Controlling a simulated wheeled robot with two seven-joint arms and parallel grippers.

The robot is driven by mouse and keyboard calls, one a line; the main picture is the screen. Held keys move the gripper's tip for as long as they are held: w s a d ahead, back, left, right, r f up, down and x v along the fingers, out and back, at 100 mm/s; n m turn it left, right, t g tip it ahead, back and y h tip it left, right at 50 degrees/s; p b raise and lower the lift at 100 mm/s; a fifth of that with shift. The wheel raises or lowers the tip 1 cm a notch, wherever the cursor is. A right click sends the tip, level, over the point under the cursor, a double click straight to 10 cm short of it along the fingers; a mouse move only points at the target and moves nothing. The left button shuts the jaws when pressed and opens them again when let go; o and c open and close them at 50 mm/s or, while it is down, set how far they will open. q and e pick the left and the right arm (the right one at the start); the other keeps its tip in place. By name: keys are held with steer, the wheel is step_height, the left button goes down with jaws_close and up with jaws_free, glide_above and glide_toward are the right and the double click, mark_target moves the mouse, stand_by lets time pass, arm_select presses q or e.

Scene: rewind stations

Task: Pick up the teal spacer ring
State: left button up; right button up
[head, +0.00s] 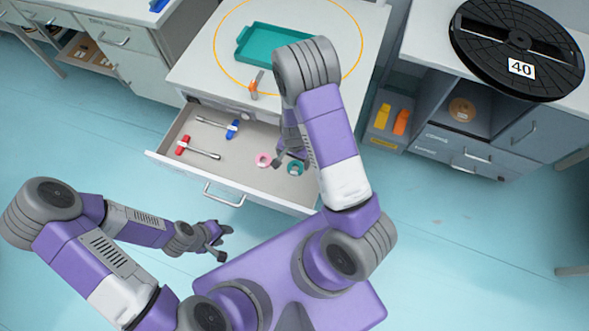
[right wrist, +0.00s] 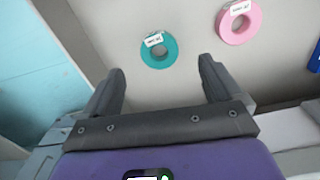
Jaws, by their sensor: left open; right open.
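The teal spacer ring (head: 295,168) lies flat in the open drawer, near its right end, in the head view. In the right wrist view the teal ring (right wrist: 159,58) carries a small white label and lies ahead of the fingertips, between their lines. My right gripper (head: 290,160) is over the drawer close to the ring, open and empty; its two fingers (right wrist: 160,82) stand apart on either side in the wrist view. My left gripper (head: 222,241) is open and empty, in front of the drawer over the floor.
A pink ring (head: 263,159) lies left of the teal one. A blue-handled tool (head: 232,129) and a red-handled tool (head: 184,145) lie further left in the drawer (head: 168,159). A teal tray (head: 243,55) and an orange-handled tool (head: 254,87) are on the top. A black reel (head: 500,60) sits at right.

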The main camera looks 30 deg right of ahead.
mark_target(295, 170)
steer(key=f+b, duration=0.1)
steer(key=f, duration=0.1)
steer(key=f+b, duration=0.1)
steer(key=f, duration=0.2)
steer(key=f+b, duration=0.1)
steer(key=f, duration=0.1)
steer(key=shift+w+d+f, duration=0.1)
steer(key=shift+d+f, duration=0.15)
steer(key=shift+d, duration=0.05)
steer(key=shift+r, duration=0.1)
steer(key=c, duration=1.1)
